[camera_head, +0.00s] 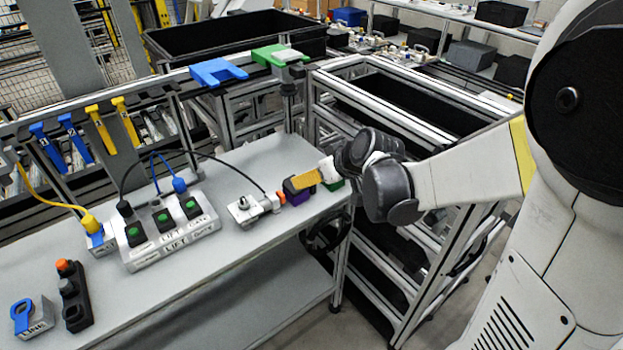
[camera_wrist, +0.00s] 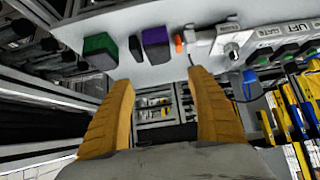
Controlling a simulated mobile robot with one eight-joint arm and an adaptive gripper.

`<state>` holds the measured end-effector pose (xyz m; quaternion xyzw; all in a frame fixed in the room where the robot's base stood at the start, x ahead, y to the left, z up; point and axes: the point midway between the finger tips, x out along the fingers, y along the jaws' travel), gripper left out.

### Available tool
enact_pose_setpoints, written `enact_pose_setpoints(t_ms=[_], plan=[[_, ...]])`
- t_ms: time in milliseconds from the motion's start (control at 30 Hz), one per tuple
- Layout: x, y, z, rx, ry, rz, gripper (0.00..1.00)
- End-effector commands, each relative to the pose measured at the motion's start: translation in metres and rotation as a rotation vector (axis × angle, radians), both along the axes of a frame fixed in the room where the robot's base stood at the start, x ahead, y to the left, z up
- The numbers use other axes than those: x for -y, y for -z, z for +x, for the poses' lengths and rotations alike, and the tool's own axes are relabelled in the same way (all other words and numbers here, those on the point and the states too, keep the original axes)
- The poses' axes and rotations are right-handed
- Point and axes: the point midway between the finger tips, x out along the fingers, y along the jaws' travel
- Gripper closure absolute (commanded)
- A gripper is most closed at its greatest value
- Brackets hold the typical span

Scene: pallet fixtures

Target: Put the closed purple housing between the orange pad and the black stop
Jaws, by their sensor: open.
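The purple housing (camera_wrist: 155,38) stands on the grey bench between the orange pad (camera_wrist: 178,43) and the black stop (camera_wrist: 135,47) in the wrist view. It looks close to the stop, with a narrow gap to the pad; contact is unclear. No opening shows in it. In the head view the purple housing (camera_head: 299,199) is partly hidden behind my gripper, and the orange pad (camera_head: 281,198) is left of it. My gripper (camera_wrist: 161,79) is open, its orange fingers apart with nothing between them. In the head view my gripper (camera_head: 305,180) is at the housing.
A green block (camera_wrist: 100,48) stands beyond the black stop. A grey metal fixture (camera_head: 245,208) with a cable sits beyond the orange pad. A white block with green buttons (camera_head: 165,232) is farther left. Blue (camera_head: 217,72) and green (camera_head: 279,56) pieces lie on the rack behind.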

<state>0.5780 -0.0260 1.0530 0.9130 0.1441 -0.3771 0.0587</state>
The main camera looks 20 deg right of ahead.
Motion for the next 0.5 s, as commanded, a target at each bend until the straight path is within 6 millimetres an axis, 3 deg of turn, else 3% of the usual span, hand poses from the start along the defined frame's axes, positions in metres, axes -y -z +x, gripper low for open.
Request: enact_pose_setpoints(t_ms=[167,333,500], plan=[[-0.011,-0.022,-0.033,-0.039,0.034,-0.001,0.33],[-0.026,-0.049,-0.098,-0.103,0.119,-0.006,0.33],[-0.030,-0.060,-0.163,-0.145,0.214,-0.017,0.33]])
